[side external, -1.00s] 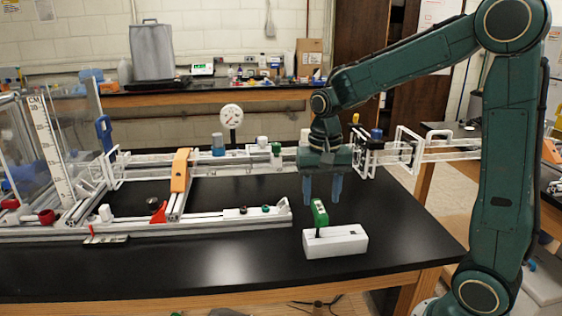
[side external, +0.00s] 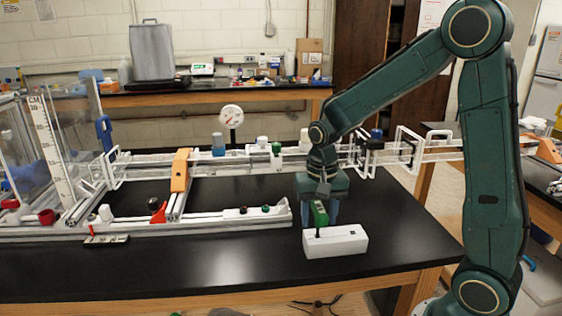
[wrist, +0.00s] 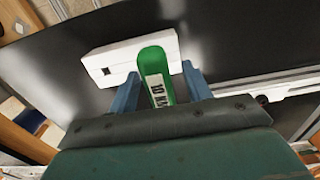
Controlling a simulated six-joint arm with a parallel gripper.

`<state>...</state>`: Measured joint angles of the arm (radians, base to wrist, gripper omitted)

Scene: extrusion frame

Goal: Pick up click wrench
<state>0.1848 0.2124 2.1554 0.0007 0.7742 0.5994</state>
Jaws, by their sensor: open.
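The click wrench (side external: 319,214) is a green-handled tool standing upright in a white block holder (side external: 336,243) near the front of the black table. In the wrist view the green handle (wrist: 157,80) with a white label lies between the two blue fingers, and the white block (wrist: 108,60) is beyond it. My gripper (side external: 320,218) is open and lowered over the wrench, with one finger on each side of the handle. In the wrist view a small gap shows beside the handle at each finger; I cannot tell whether either touches it.
A white and grey extrusion frame (side external: 240,216) with an orange bracket (side external: 180,170) stands to the left. A round dial gauge (side external: 231,116) and clear rails are behind my gripper. The table front left of the white block is clear.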

